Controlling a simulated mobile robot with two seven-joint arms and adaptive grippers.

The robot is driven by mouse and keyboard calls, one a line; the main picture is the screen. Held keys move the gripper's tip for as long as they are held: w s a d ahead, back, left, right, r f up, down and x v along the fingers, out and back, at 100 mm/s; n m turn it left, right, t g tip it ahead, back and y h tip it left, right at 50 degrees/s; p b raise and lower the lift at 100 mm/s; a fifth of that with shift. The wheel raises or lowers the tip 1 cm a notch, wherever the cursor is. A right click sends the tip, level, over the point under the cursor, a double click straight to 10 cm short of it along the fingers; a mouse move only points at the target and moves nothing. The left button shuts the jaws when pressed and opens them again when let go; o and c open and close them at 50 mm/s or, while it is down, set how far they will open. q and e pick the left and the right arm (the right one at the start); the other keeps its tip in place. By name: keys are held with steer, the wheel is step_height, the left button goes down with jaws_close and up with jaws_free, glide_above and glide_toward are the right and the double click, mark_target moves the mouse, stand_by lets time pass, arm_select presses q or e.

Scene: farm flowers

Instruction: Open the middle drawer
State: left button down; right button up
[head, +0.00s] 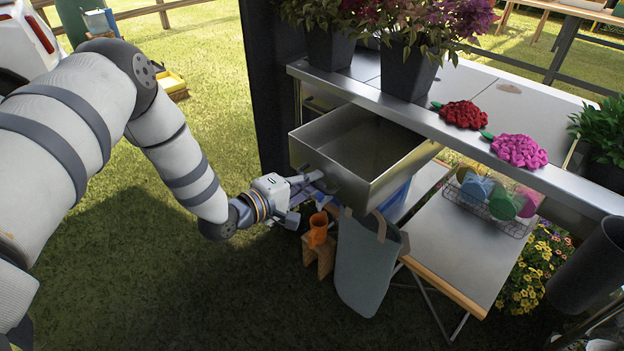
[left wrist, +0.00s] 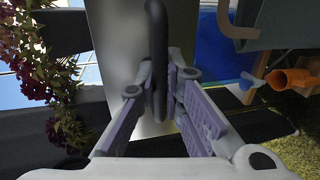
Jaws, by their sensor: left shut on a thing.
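The metal drawer (head: 385,185) under the steel counter is pulled out, and its inside looks empty. My left gripper (head: 318,183) is at the drawer's front. In the left wrist view the dark drawer handle (left wrist: 157,45) runs between the two fingers of my left gripper (left wrist: 165,95), which are shut on it. The drawer's grey front (left wrist: 120,45) shows behind the handle. In the head view the handle is mostly hidden by the gripper. My right gripper is in neither view.
Dark potted flowers (head: 408,70), a red bloom (head: 463,114) and a pink bloom (head: 518,151) are on the counter. Open grass lies left.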

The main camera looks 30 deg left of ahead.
arm_select(q)
steer(key=c, duration=2)
jaws_free()
steer(key=shift+o, duration=0.2)
steer(key=v, duration=1.2)
steer(key=s+d+f+m+g+y+p, duration=0.1)
steer(key=s+d+f+m+g, duration=0.25)
steer(key=s+f, duration=0.25)
steer(key=s+d+f+m+g+y, duration=0.1)
steer(key=s+d+f+m+g, duration=0.15)
steer(key=s+f+g, duration=0.35)
steer(key=s+f+m+g+y, duration=0.1)
steer(key=s+m+g, duration=0.2)
steer(key=s, duration=0.9)
steer(key=s+f+m+g+y+p, duration=0.1)
steer(key=s+m+g, duration=0.3)
steer(key=s, duration=0.9)
steer(key=shift+f+m+g+y, duration=0.3)
steer(key=shift+f+g+y, duration=0.05)
steer(key=shift+y, duration=0.35)
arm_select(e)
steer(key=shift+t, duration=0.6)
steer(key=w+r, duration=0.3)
